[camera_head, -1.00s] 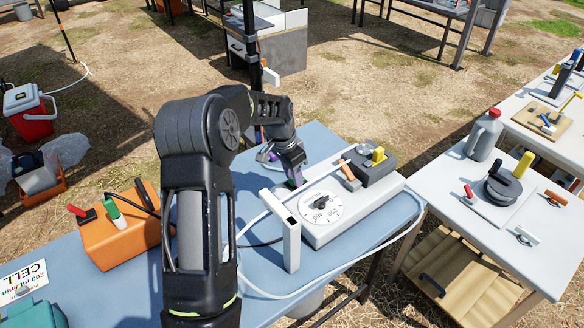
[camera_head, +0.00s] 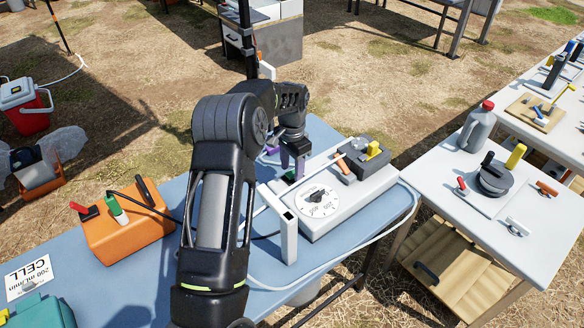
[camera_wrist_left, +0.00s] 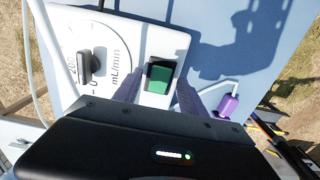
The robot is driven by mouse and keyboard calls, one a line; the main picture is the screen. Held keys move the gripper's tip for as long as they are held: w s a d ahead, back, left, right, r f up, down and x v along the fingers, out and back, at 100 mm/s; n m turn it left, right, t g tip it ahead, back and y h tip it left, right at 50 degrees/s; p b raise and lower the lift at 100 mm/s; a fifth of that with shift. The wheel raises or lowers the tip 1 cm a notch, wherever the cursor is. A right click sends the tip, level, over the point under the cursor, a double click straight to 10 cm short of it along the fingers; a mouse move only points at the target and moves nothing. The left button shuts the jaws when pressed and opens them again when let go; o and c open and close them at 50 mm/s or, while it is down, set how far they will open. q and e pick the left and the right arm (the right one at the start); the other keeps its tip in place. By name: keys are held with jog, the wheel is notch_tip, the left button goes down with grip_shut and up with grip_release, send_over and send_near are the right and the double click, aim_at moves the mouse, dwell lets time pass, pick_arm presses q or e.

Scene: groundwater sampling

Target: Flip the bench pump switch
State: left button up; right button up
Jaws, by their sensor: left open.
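The white bench pump (camera_head: 338,212) sits on the blue table, with a round mL/min dial (camera_head: 318,203) on its top. Its green and black rocker switch (camera_wrist_left: 160,77) shows clearly in the wrist view beside the dial. In the head view only a bit of the green switch (camera_head: 290,177) shows below the fingers. My left gripper (camera_head: 292,164) points down over the pump's far left corner. It is open, with one purple-grey finger on each side of the switch in the wrist view (camera_wrist_left: 170,90). Contact with the switch cannot be told. My right gripper is out of view.
A white upright block (camera_head: 288,235) and a pale tube (camera_head: 340,257) stand near the pump's front. An orange box (camera_head: 125,228) is at left. A purple plug (camera_wrist_left: 228,104) lies beside the pump.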

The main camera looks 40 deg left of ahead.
aim_at(292, 174)
pick_arm(q)
notch_tip(292, 174, up, 8)
jog(key=b, duration=0.1)
dwell(0.4)
jog(key=shift+f, duration=0.1)
dwell(0.4)
